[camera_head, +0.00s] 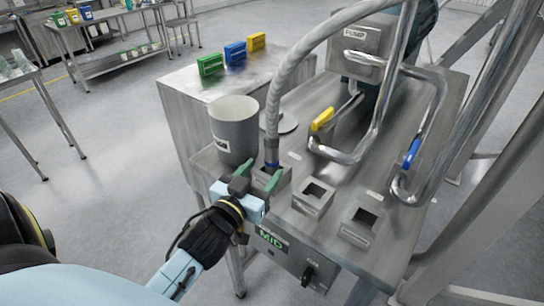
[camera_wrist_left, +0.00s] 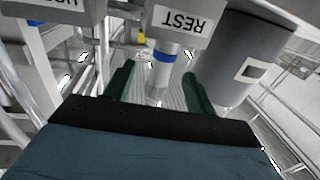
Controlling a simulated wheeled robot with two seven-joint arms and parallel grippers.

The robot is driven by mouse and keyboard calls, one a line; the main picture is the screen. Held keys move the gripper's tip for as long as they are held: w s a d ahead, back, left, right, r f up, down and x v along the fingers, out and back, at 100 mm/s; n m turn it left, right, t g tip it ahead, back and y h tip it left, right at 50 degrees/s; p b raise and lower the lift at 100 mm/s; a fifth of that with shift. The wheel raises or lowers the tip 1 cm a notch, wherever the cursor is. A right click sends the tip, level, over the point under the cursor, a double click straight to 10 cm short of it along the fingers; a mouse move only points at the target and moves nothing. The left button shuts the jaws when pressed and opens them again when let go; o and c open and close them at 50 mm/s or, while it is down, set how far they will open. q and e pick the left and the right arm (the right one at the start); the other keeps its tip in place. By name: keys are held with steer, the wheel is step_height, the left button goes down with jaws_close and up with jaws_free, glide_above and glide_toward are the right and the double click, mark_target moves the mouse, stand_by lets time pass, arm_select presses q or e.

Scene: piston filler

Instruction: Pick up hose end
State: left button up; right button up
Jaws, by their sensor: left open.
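The grey ribbed hose (camera_head: 284,95) arches down from the top of the head view to its end with a blue band (camera_head: 271,163). The hose end stands in a small metal holder at the machine's left front edge. In the left wrist view the blue-banded hose end (camera_wrist_left: 163,57) meets the holder labelled REST (camera_wrist_left: 180,24), whose lettering is upside down. My left gripper (camera_head: 259,174) is open with green fingers at the front of the holder. In the wrist view the fingers (camera_wrist_left: 160,88) lie either side of the hose, with gaps. My right gripper is not in view.
A grey cylindrical container (camera_head: 234,130) stands close left of the hose. Two square sockets (camera_head: 314,194) (camera_head: 362,222) lie right of the holder. Bent steel pipes with yellow (camera_head: 322,120) and blue (camera_head: 411,153) handles rise behind. Green, blue and yellow bins stand at the back.

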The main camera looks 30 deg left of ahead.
mark_target(268, 162)
arm_select(q)
steer(key=shift+w+a+f+p, duration=0.1)
steer(key=shift+w+a+p, duration=0.1)
steer(key=shift+w, duration=0.85)
steer(key=shift+w+a+f+p, duration=0.1)
steer(key=shift+w+a+p, duration=0.1)
steer(key=shift+w, duration=0.85)
steer(key=shift+w+a+f+p, duration=0.1)
steer(key=shift+w+p, duration=0.1)
steer(key=shift+w, duration=0.85)
steer(key=shift+r, duration=0.1)
jaws_close()
